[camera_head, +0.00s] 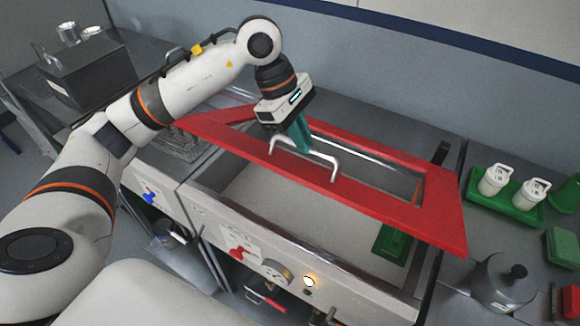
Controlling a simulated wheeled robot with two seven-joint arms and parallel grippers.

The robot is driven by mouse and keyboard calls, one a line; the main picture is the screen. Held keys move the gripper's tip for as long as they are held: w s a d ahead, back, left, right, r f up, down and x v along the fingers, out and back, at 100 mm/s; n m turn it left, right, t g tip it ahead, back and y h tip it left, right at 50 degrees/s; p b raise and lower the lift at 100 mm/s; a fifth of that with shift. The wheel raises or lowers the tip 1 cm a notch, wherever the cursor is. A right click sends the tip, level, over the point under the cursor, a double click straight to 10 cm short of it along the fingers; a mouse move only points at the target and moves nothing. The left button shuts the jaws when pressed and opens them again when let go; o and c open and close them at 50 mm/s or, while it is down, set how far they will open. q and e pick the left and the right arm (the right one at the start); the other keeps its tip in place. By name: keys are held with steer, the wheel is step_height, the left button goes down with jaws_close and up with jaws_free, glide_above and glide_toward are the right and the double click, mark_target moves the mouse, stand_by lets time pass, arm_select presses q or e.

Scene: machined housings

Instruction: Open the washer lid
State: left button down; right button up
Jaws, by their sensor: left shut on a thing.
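The washer lid (375,198) is a red frame around a clear window, with a bent silver handle (333,166) near its front edge. The lid is partly raised and tilted. Its front edge stands above the washer basin (290,205), whose pale inside shows below it. My left gripper (302,143), with teal fingers, reaches down from above and is shut on the lid handle. The fingertips are partly hidden at the handle. My right gripper is not in view.
The washer front panel has a gauge (277,272), a lit button (309,281) and a red valve handle (240,253). To the right, a green tray (486,205) holds two white housings, near a grey container (500,283). A dark box (90,72) stands at back left.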

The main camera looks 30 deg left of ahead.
arm_select(q)
steer(key=w+r+p, duration=0.1)
steer(key=w+r, duration=0.3)
steer(key=r, duration=0.1)
steer(key=shift+w, duration=0.2)
steer(key=shift+f, duration=0.1)
